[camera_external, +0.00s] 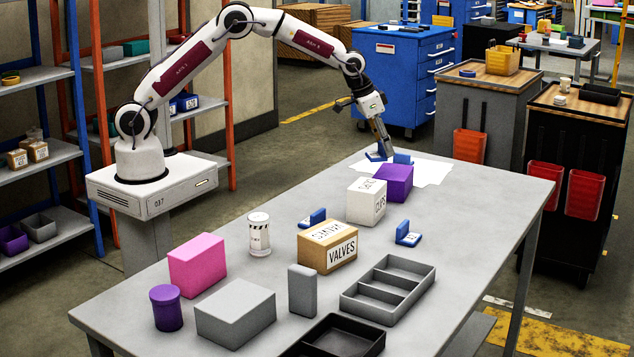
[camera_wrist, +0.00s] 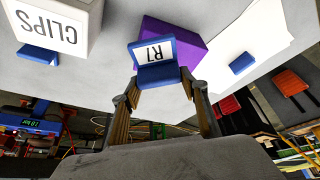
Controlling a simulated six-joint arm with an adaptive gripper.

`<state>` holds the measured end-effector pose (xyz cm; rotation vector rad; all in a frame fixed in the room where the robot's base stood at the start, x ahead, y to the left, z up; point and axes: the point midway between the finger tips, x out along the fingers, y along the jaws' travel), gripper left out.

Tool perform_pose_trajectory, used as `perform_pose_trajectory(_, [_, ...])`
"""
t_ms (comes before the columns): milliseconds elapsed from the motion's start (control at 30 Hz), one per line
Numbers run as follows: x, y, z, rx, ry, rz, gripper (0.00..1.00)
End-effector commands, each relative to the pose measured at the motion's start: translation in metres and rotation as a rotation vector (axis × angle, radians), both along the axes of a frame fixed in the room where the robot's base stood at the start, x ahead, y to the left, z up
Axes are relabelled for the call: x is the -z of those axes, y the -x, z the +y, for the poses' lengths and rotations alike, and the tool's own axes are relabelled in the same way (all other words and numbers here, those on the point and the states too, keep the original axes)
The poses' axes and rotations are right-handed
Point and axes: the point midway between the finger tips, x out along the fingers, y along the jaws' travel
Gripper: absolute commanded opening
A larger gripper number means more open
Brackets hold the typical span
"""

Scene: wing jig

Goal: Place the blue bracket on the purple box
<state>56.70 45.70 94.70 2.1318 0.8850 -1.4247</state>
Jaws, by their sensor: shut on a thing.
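The blue bracket (camera_wrist: 157,62), an L shape with a white R7 label, is held between the fingertips of my gripper (camera_wrist: 160,84). In the external view, my gripper (camera_external: 385,150) points down at the far end of the table with the blue bracket (camera_external: 374,156) at its tip. The purple box (camera_external: 394,182) stands close by, nearer the external camera. In the wrist view, the bracket covers part of the purple box (camera_wrist: 187,43). I cannot tell whether the bracket touches the table or is just above it.
A white CLIPS box (camera_external: 366,200) stands right in front of the purple box. Another blue bracket (camera_external: 402,158) is behind the purple box, partly hidden. White paper (camera_external: 432,171) lies there. More blue brackets (camera_external: 408,236), a VALVES box (camera_external: 328,248) and a grey tray (camera_external: 388,290) stand nearer.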

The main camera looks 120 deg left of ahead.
Motion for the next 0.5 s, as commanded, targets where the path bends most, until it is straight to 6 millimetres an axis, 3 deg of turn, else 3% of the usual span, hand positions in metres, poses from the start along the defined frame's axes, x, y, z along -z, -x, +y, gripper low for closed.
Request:
perform_pose_trajectory(267, [0.003, 0.000, 0.000, 0.000, 0.000, 0.000, 0.21])
perform_pose_trajectory(500, [0.029, 0.001, 0.000, 0.000, 0.002, 0.002, 0.21])
